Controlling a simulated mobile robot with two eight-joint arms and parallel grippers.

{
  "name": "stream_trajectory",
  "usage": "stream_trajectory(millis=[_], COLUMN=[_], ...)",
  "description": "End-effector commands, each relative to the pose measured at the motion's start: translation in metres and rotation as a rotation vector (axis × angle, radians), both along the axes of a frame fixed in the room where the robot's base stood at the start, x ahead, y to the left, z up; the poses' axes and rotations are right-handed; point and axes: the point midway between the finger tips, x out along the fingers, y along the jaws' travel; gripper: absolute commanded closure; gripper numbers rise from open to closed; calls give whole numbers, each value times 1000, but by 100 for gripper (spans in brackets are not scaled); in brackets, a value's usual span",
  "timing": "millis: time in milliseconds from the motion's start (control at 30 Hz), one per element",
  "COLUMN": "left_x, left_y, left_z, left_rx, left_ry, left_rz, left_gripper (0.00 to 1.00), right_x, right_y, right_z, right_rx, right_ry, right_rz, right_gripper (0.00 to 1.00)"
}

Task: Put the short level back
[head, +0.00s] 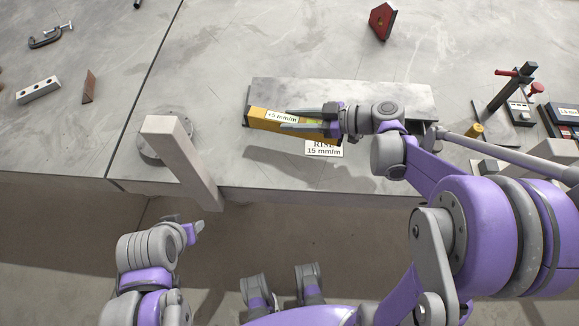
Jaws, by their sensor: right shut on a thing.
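The short level is a yellow bar (262,113) over the near left edge of a flat grey plate on the bench, with its right part hidden by my gripper. My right gripper (288,118) reaches in from the right and is shut on the level. Whether the level touches the plate or hangs just above it, I cannot tell. My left gripper (187,224) is low at the left, off the bench's front edge and away from the level; its jaw opening is unclear.
A card reading "RISE 15 mm/m" (324,149) lies just before the plate (350,92). Red-handled tools and a gauge (519,112) stand at right. The back middle is clear apart from a red block (381,21).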

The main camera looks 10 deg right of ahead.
Motion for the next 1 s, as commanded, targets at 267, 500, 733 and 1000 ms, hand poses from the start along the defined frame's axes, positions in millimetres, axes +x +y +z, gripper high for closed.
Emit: stream_trajectory(millis=[267,500,733,1000], left_x=[-2,-3,-3,-3], left_y=[0,0,0,0], left_z=[-17,-25,-29,-33], left_rx=[0,0,0,0], left_ry=[6,8,9,11], left_rz=[0,0,0,0], left_gripper=[50,50,50,50], right_x=[-36,-36,-36,-36], right_y=[3,4,4,4], right_z=[-12,-51,-71,-93], right_rx=[1,1,1,1], right_ry=[2,1,2,2], right_rz=[201,202,200,200], right_gripper=[100,100,100,100])
